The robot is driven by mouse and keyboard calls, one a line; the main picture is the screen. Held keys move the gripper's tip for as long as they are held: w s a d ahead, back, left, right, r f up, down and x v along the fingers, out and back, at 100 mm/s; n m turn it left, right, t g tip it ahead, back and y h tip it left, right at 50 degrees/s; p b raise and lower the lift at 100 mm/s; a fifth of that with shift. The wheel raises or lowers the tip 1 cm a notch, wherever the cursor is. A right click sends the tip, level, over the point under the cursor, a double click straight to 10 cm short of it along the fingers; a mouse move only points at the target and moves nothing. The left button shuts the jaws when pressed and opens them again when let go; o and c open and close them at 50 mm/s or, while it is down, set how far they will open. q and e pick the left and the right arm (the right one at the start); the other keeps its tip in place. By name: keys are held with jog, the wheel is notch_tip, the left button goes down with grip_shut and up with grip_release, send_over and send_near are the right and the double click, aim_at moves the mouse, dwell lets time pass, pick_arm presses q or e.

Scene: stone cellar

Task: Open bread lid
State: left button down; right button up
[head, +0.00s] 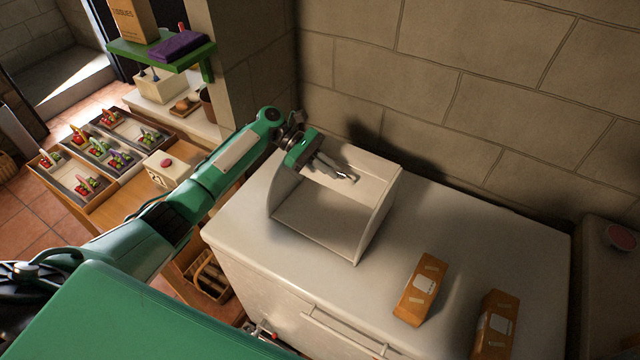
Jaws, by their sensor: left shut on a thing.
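The bread box (385,218) is a pale cream bin with curved side walls, standing on a white chest-like cabinet against the stone wall. Its front is open and I see into its empty-looking inside. The pale lid panel (378,172) appears raised at the top and back of the box. My left gripper (348,175) reaches over the box's left side and is shut at the upper part of the lid. It seems to hold the lid's handle, but the fingers hide the grip itself. My right gripper is not in view.
At the left are produce crates (75,172), a white box with a red button (165,168) and a green shelf (150,55).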

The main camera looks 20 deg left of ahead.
pick_arm(q)
jog(key=shift+w+d+r, duration=0.15)
jog(key=shift+w+d, duration=0.05)
jog(key=shift+w, duration=0.8)
jog(key=shift+w+d+r, duration=0.15)
jog(key=shift+w+d, duration=0.05)
jog(key=shift+w, duration=0.8)
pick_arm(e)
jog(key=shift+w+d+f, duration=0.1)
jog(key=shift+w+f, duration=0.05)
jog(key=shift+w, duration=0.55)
pick_arm(q)
jog(key=c, duration=1.6)
grip_release()
jog(key=shift+w+f, duration=0.1)
jog(key=shift+o, duration=0.2)
jog(key=shift+a, duration=0.15)
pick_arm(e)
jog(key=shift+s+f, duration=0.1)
